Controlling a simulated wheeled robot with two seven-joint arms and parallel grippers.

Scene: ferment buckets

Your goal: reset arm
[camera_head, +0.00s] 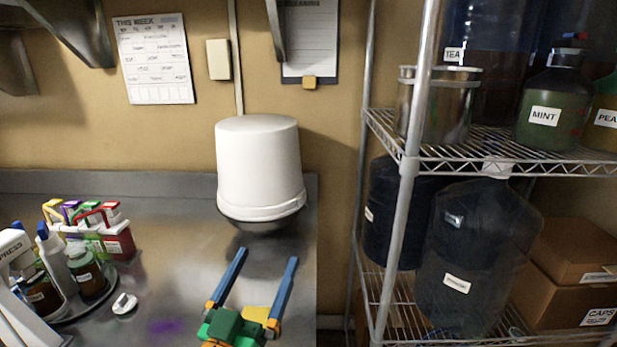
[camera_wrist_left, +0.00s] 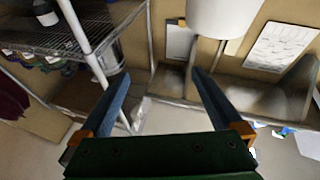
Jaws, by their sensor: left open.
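My left gripper (camera_head: 258,285) reaches up from the bottom of the head view, over the steel counter (camera_head: 185,270). Its two blue fingers are spread apart with nothing between them. In the left wrist view the open fingers (camera_wrist_left: 160,92) point at the wall and the shelf side. A white upside-down bucket (camera_head: 258,165) stands at the back of the counter on a dark round base, beyond the fingertips and apart from them. The bucket also shows at the top of the left wrist view (camera_wrist_left: 222,15). My right gripper is in neither view.
A wire shelf rack (camera_head: 400,190) stands right, with a steel pot (camera_head: 450,105), a MINT jug (camera_head: 552,115), a large dark jug (camera_head: 475,255) and cardboard boxes (camera_head: 565,285). Bottles on a round tray (camera_head: 85,308) and a colored rack (camera_head: 100,235) sit left. The counter's middle is clear.

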